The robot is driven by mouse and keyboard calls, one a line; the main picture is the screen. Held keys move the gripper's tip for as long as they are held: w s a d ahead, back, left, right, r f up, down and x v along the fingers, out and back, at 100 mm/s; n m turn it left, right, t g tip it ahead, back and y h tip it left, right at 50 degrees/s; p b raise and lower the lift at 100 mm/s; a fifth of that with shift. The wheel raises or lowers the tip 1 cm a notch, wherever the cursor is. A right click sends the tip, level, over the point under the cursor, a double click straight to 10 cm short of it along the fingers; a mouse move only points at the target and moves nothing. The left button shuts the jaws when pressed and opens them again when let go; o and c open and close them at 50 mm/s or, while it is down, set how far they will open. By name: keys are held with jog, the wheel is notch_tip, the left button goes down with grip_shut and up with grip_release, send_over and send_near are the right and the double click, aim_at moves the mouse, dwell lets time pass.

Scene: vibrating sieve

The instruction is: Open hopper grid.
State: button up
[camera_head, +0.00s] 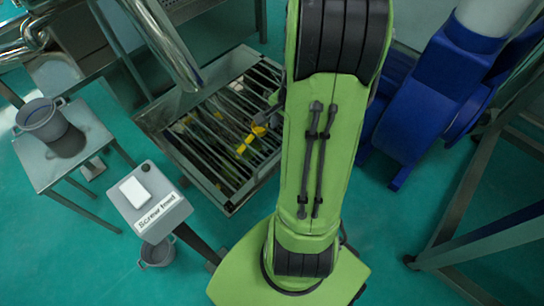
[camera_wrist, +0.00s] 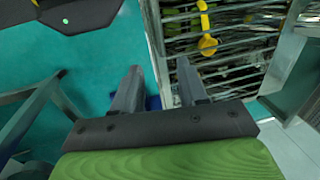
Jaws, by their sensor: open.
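The hopper grid (camera_head: 215,155) is a rack of dark parallel bars lying across a grey metal hopper, left of my green arm. Its bars also show in the wrist view (camera_wrist: 235,70). Yellow parts (camera_head: 257,131) show at the bars; one with a rounded end (camera_wrist: 208,44) shows in the wrist view. My gripper (camera_wrist: 158,86) is open and empty, its two dark fingers apart near the hopper's side edge. The yellow part is ahead and to the right of the fingers, apart from them. In the head view my arm hides the grid's right side and most of the gripper.
A "Screw feed" control post (camera_head: 150,200) stands left of the hopper. A small table (camera_head: 85,135) with a grey pot (camera_head: 42,120) is farther left. A bucket (camera_head: 157,252) is on the floor. Blue machinery (camera_head: 425,105) is right of my arm. A shiny pipe (camera_head: 165,45) slants above the hopper.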

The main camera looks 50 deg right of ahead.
aim_at(274, 154)
jog(key=w+f+b, duration=0.1)
jog(key=f+b, duration=0.1)
jog(key=f, duration=0.3)
jog(key=w+f+b, duration=0.1)
jog(key=f+b, duration=0.1)
jog(key=f, duration=0.3)
jog(key=f+b, duration=0.1)
jog(key=f, duration=0.4)
jog(key=shift+w+f+b, duration=0.4)
grip_shut()
